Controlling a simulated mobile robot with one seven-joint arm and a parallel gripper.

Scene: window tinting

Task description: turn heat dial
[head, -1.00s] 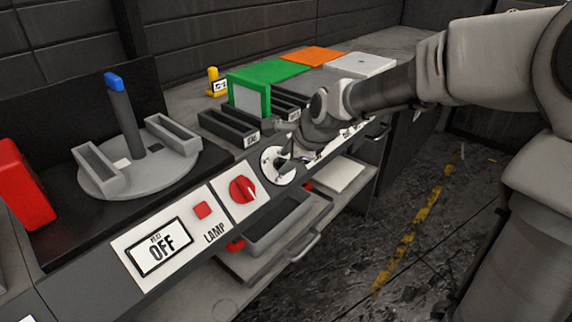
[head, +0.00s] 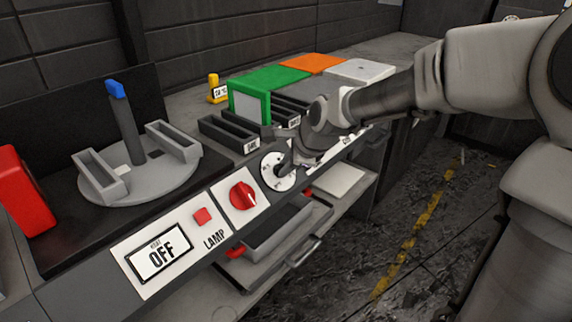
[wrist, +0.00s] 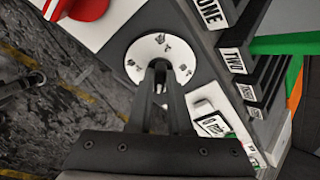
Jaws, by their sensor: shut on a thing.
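A white round dial (head: 272,181) with dark marks around its rim sits on the sloped front panel. In the wrist view the dial (wrist: 136,66) lies straight ahead of my gripper (wrist: 158,72). The two dark fingers are close together at the dial's centre, shut on its knob, which they mostly hide. In the head view my gripper (head: 287,163) covers the dial's right part. The display (head: 161,252) further left on the panel reads OFF.
A red knob (head: 242,196) and a red button (head: 202,217) above the LAMP label sit left of the dial. Labelled dark slots (head: 228,133) and a green block (head: 249,100) stand behind.

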